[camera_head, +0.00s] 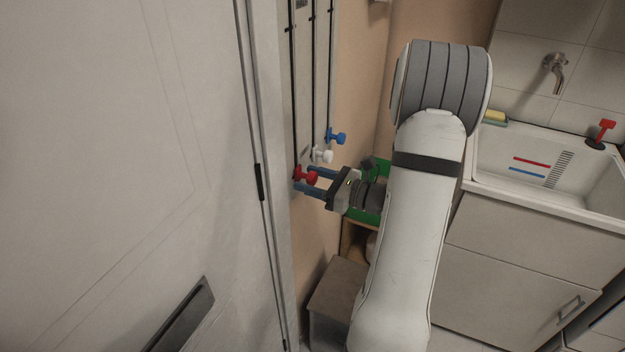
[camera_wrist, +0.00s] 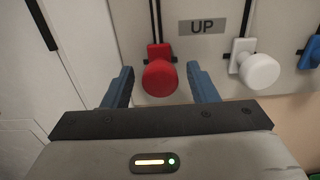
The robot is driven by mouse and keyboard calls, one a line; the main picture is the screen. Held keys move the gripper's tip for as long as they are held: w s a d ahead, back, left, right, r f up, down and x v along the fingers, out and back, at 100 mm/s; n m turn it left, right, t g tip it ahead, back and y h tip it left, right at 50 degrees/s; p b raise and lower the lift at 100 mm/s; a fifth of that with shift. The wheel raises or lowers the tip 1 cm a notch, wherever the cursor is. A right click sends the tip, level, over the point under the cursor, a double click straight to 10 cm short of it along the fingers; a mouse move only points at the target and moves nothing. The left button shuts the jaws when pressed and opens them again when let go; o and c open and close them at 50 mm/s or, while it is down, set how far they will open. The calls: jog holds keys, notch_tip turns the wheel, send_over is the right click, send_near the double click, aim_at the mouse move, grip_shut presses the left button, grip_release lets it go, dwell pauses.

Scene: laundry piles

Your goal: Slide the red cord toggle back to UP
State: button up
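The red cord toggle (camera_head: 305,175) is a round knob on a small red slider on the leftmost black cord of the wall panel. In the wrist view the red toggle (camera_wrist: 160,77) sits between the two blue fingers, with a gap on each side. My gripper (camera_head: 306,182) is open around it; it also shows in the wrist view (camera_wrist: 160,82). A grey UP label (camera_wrist: 202,27) is on the panel, up and right of the red knob in the wrist view.
A white toggle (camera_head: 322,156) and a blue toggle (camera_head: 336,136) are on the neighbouring cords to the right. A white door (camera_head: 120,150) stands close on the left. A sink (camera_head: 545,165) and a green crate (camera_head: 383,170) are on the right.

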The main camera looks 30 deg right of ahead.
jog(key=v, duration=0.8)
jog(key=shift+b, duration=0.4)
